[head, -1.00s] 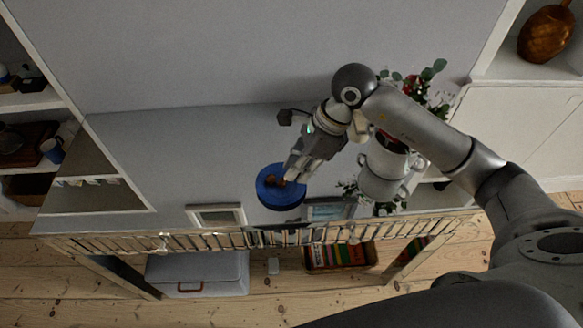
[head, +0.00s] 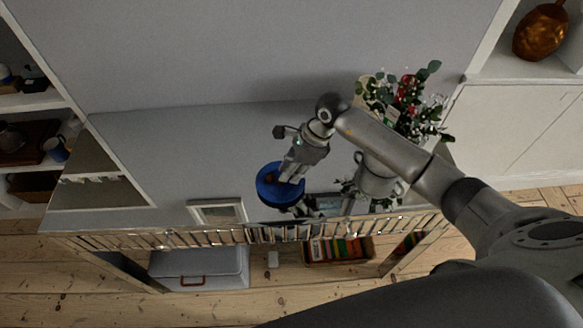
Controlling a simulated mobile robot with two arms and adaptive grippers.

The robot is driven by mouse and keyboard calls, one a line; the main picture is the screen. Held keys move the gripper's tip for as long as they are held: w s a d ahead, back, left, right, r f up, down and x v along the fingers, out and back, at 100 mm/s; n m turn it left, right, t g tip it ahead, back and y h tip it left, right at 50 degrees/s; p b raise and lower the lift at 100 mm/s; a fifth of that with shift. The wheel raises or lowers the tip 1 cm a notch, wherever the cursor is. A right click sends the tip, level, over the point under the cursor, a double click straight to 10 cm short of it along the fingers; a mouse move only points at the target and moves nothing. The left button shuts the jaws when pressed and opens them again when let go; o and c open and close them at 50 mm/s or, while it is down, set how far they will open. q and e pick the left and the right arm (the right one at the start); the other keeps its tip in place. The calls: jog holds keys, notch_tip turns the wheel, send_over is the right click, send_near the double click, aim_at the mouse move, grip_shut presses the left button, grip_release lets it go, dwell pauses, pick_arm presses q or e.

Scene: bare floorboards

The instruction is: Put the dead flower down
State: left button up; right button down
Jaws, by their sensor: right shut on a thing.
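My right gripper (head: 287,178) reaches down from the upper right, with its fingers at the round blue dish (head: 264,194) on the light surface. It is shut on the dead flower, which is too small and covered by the fingers to make out clearly. A small brown thing (head: 270,177) shows in the dish beside the fingertips; I cannot tell whether it is part of the flower. A light vase (head: 375,182) with red flowers and green leaves (head: 408,100) stands to the right, partly behind my right arm. My left gripper is not in view.
A picture frame (head: 217,211) lies left of the dish. A dark, unclear shape (head: 306,209) is at the dish's lower right. A slatted rack edge (head: 160,240) runs along the front, with a grey box (head: 200,268) and a book crate (head: 340,250) below.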

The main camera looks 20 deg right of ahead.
jog(key=shift+f+b, duration=0.45)
jog(key=c, duration=1.4)
grip_release()
jog(key=shift+r, duration=0.15)
jog(key=shift+o, duration=0.2)
jog(key=shift+r+p, duration=0.55)
jog(key=shift+p, duration=0.05)
jog(key=b+v, duration=0.2)
jog(key=v, duration=0.9)
jog(key=shift+d+r+b, duration=0.2)
jog(key=shift+d+b, duration=0.1)
jog(key=shift+s+a, duration=0.1)
